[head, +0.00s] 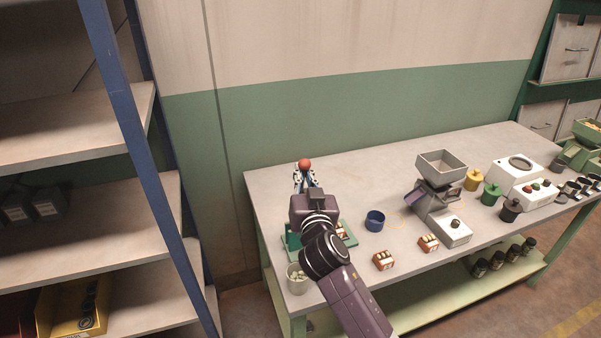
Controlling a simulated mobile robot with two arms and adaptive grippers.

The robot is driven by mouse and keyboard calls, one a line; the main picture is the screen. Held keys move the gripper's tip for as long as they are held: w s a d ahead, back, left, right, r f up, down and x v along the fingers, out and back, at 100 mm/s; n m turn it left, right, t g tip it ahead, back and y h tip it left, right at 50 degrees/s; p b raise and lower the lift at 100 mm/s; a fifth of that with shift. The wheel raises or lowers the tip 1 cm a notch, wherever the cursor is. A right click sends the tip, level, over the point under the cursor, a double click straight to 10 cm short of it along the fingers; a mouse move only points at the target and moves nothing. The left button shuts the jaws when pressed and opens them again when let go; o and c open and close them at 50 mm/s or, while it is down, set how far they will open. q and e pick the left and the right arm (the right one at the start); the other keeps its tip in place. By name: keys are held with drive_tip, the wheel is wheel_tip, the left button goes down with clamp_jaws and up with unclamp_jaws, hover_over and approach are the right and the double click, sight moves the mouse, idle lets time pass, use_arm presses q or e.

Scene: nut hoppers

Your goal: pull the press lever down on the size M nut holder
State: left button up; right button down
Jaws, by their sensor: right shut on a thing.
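The press lever shows as a red ball knob (305,163) above the back left part of the table. My right gripper (305,177) reaches it from the front, with its fingers closed on the lever around or just below the knob. A green nut holder base (347,236) lies under my wrist. My gripper and arm hide most of the holder and the lever's shaft, and no size mark is readable. My left gripper is not in view.
On the table (370,180), a blue cup (375,220) stands right of the holder and a pale cup (297,278) in front of it. A grey hopper machine (442,166) stands further right. Shelves (75,130) rise at the left.

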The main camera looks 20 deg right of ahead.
drive_tip(key=d+f+m+g+p, duration=0.15)
drive_tip(key=d+f+m, duration=0.35)
drive_tip(key=d+m, duration=0.5)
drive_tip(key=d+f+m+y+b, duration=0.1)
drive_tip(key=d+f+b, duration=0.1)
drive_tip(key=f, duration=0.2)
drive_tip(key=d+f+m+b, duration=0.1)
drive_tip(key=d+f+b, duration=0.1)
drive_tip(key=f, duration=0.3)
drive_tip(key=d+f+m+y+b, duration=0.1)
drive_tip(key=d+f+b, duration=0.1)
drive_tip(key=d+f, duration=0.1)
drive_tip(key=shift+w+f+y, duration=0.2)
drive_tip(key=shift+f+y, duration=0.1)
drive_tip(key=shift+f, duration=0.35)
drive_tip(key=shift+d+f+b, duration=0.1)
drive_tip(key=shift+f+b, duration=0.2)
drive_tip(key=shift+f, duration=0.2)
drive_tip(key=c, duration=2.2)
unclamp_jaws()
drive_tip(key=shift+c, duration=0.2)
drive_tip(key=shift+o, duration=1.1)
drive_tip(key=shift+d, duration=0.15)
drive_tip(key=shift+s, duration=0.1)
